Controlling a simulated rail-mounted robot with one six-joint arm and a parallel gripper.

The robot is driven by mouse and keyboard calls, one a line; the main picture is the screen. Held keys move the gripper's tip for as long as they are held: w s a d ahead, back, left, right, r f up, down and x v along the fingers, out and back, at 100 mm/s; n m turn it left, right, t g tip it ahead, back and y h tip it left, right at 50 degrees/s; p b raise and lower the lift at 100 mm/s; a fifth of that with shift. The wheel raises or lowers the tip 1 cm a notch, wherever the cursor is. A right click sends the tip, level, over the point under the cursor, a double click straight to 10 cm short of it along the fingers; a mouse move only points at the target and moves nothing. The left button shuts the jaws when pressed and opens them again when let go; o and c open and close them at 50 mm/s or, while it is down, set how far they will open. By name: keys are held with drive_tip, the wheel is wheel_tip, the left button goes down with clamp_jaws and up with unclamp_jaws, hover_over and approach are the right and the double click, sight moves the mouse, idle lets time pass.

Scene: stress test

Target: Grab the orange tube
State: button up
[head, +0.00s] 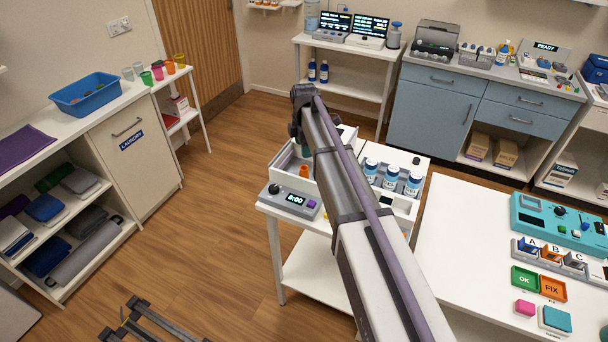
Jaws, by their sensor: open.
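A small orange piece (304,171), which may be the orange tube, shows in the white open tray (283,167) on the white cart. It is too small to tell its full shape. An orange cup (169,67) also stands in a row of coloured cups on the left counter. The dark end of my arm with my gripper (297,132) is over the back left of the cart, above and behind the small orange piece. My gripper is open. Its fingertips are too small and partly hidden to make out, and my arm covers part of the tray.
Blue-labelled white jars (390,177) stand right of my arm. A grey box reading 8:00 (290,201) sits at the cart's front left. A white table (450,240) with a teal device (550,222) is at the right. The floor left of the cart is mostly clear.

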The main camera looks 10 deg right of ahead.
drive_tip(key=b, duration=0.5)
hover_over(304, 169)
drive_tip(key=s, duration=0.2)
drive_tip(key=shift+n, duration=0.3)
wheel_tip(304, 169, down, 5)
drive_tip(key=shift+w+a+f, duration=0.1)
drive_tip(key=shift+w+f, duration=0.05)
drive_tip(key=f+b, duration=0.6)
drive_tip(key=shift+w, duration=0.25)
drive_tip(key=shift+r, duration=0.3)
drive_tip(key=c, duration=1.1)
